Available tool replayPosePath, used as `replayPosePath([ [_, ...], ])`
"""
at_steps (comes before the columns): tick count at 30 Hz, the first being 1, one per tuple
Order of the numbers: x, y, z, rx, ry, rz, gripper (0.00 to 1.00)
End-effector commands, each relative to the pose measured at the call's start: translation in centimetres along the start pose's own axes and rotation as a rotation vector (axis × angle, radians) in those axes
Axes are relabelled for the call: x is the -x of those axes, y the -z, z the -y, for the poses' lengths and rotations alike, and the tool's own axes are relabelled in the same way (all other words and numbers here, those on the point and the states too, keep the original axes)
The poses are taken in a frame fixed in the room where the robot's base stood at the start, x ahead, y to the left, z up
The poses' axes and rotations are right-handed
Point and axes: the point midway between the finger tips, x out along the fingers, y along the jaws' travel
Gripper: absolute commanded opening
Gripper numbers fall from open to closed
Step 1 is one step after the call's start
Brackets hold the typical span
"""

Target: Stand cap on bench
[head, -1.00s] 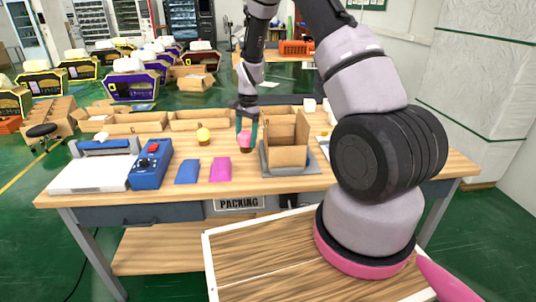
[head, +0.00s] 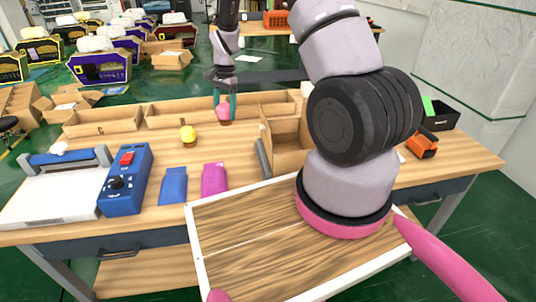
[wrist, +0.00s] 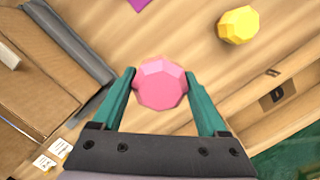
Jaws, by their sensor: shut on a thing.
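My gripper (head: 225,108) points down over the back part of the bench (head: 150,160), with its teal fingers shut on a pink faceted cap (head: 224,115). In the wrist view the cap (wrist: 161,84) sits between the two fingertips of my gripper (wrist: 161,90).
An open cardboard box (head: 290,150) stands right of the cap, partly behind my arm. Shallow cardboard trays (head: 170,117) line the back. Blue (head: 173,187) and pink (head: 214,180) pouches and a blue control box (head: 125,180) lie in front. Bare wood surrounds the yellow cap.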

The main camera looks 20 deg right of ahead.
Motion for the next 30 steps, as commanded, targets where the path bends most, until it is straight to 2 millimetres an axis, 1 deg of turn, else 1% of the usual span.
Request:
replayPosePath([
  [2, 0.0, 0.0, 0.0, 0.0, 0.0, 0.0, 0.18],
  [5, -0.8, 0.1, -0.1, 0.0, -0.003, 0.002, 0.18],
  [9, -3.5, 0.5, -0.1, -0.001, -0.004, 0.003, 0.18],
  [12, -5.1, 0.8, -0.1, -0.001, -0.003, 0.002, 0.18],
  [19, -6.9, 1.1, 0.0, 0.0, -0.001, 0.001, 0.18],
  [24, -9.4, 1.4, -0.1, -0.001, -0.003, 0.002, 0.18],
  [27, -10.0, 1.5, 0.0, 0.0, 0.0, 0.0, 0.18],
  [30, -9.9, 1.5, 0.0, 0.0, 0.001, -0.001, 0.18],
])
